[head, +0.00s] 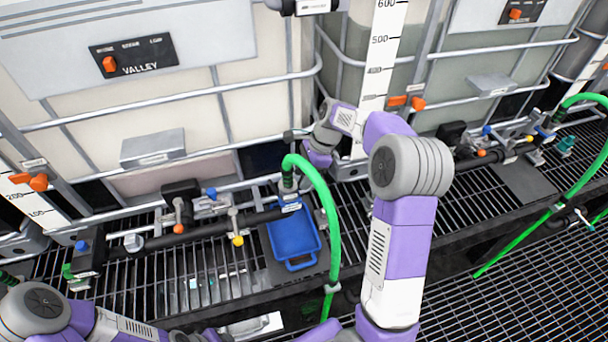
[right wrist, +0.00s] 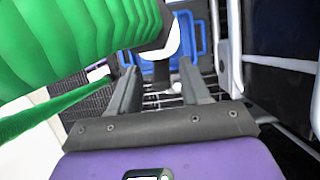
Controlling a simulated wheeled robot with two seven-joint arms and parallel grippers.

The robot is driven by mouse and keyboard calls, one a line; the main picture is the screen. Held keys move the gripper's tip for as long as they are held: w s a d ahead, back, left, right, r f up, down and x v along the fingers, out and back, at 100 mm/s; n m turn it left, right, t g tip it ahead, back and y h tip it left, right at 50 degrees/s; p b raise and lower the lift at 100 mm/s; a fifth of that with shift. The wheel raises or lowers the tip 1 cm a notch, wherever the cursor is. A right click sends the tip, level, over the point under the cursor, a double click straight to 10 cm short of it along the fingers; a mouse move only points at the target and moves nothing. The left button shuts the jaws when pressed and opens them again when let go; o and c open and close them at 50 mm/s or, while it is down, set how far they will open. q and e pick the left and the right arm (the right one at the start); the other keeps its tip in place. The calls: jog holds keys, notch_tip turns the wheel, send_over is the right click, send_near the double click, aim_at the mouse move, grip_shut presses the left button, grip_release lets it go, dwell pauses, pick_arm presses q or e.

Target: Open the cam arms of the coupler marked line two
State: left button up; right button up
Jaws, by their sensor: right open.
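In the head view a green hose (head: 325,195) arches down to a dark coupler (head: 288,188) on the pipework above the blue tray. A small label (head: 291,207) is beside it, too small to read. I cannot make out the cam arms' position. My right gripper (head: 318,156) is just behind and right of the hose top, partly hidden by my wrist. In the right wrist view the right gripper (right wrist: 159,82) is open, its two fingers apart. The ribbed hose (right wrist: 70,40) fills the upper left, close to the fingers, with a pale collar (right wrist: 165,40) at its end. My left gripper is out of view.
The blue tray (head: 292,262) sits on the grating under the coupler. White caged totes (head: 180,110) stand behind. A dark pipe with valves (head: 178,232) runs left. Another green hose (head: 578,180) hangs at the right. A rail (right wrist: 233,45) is close on the wrist view's right.

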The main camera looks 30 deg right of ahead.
jog(key=shift+f, duration=0.1)
grip_shut()
dwell(0.4)
jog(key=shift+s+d+f+t+y, duration=0.15)
jog(key=shift+d+f+t+y, duration=0.4)
jog(key=shift+y, duration=1.45)
jog(key=shift+s+d+f+t+y, duration=0.1)
jog(key=shift+d+f+t+y, duration=0.45)
jog(key=shift+y, duration=1.45)
jog(key=shift+s+d+f+t+y, duration=0.15)
jog(key=shift+d+f+t+y, duration=0.4)
jog(key=shift+y, duration=1.45)
jog(key=shift+f, duration=0.15)
